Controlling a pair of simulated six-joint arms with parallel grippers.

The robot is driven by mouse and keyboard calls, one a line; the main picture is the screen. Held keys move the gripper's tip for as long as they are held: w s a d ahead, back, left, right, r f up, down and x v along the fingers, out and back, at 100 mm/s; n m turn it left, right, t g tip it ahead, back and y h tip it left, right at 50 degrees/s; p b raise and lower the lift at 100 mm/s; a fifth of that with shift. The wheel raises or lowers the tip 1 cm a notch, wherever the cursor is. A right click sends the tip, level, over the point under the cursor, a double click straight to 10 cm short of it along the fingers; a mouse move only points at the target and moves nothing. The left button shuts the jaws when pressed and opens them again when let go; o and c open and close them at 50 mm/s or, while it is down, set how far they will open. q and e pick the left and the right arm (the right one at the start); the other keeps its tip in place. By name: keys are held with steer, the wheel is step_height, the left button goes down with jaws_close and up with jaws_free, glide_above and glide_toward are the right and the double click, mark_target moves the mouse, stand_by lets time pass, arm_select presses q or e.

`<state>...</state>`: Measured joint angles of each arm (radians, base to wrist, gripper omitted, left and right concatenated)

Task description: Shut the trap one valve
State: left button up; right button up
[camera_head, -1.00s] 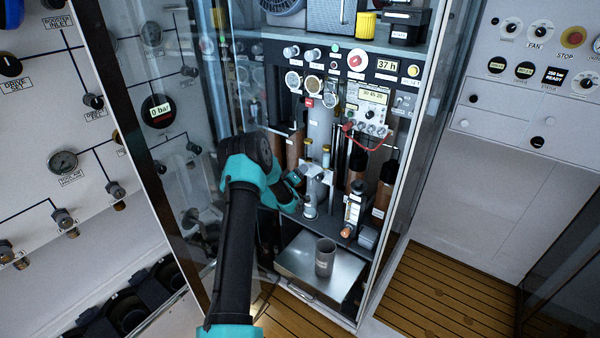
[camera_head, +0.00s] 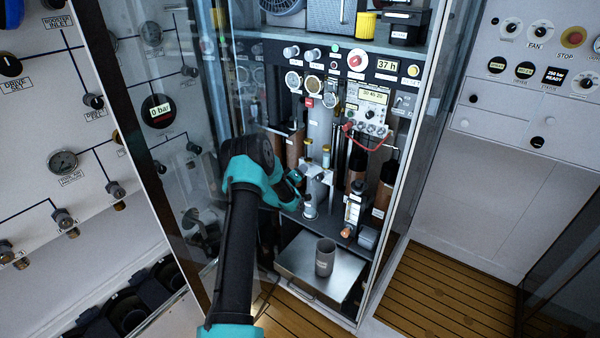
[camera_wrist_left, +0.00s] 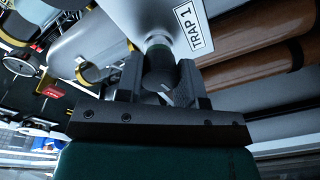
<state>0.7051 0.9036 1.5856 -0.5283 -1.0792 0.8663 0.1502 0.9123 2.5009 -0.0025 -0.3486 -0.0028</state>
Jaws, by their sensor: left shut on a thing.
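The trap one valve shows in the left wrist view as a dark round knob (camera_wrist_left: 160,66) on a short stem. It sits below a pale cylinder labelled TRAP 1 (camera_wrist_left: 192,25). My left gripper (camera_wrist_left: 161,82) is shut on this knob, with one dark finger on each side of it. In the head view my left gripper (camera_head: 301,185) reaches into the open cabinet, at the lower part of the metal column assembly (camera_head: 316,172). The knob is mostly hidden there by the gripper. My right gripper is not in view.
A grey cup (camera_head: 325,258) stands on a metal tray (camera_head: 296,258) below the gripper. Copper-coloured cylinders (camera_head: 384,195) and a red cable (camera_head: 372,146) are to the right. A glass door edge (camera_head: 132,150) stands left of my arm.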

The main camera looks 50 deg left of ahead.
arm_select(q)
steer(key=shift+m, duration=0.4)
steer(key=m, duration=0.4)
steer(key=m+t, duration=0.1)
steer(key=m, duration=0.4)
steer(key=shift+d, duration=0.1)
steer(key=m, duration=0.5)
steer(key=shift+h, duration=0.3)
steer(key=m, duration=0.5)
steer(key=shift+h, duration=0.4)
steer(key=shift+m, duration=0.4)
steer(key=o, duration=0.9)
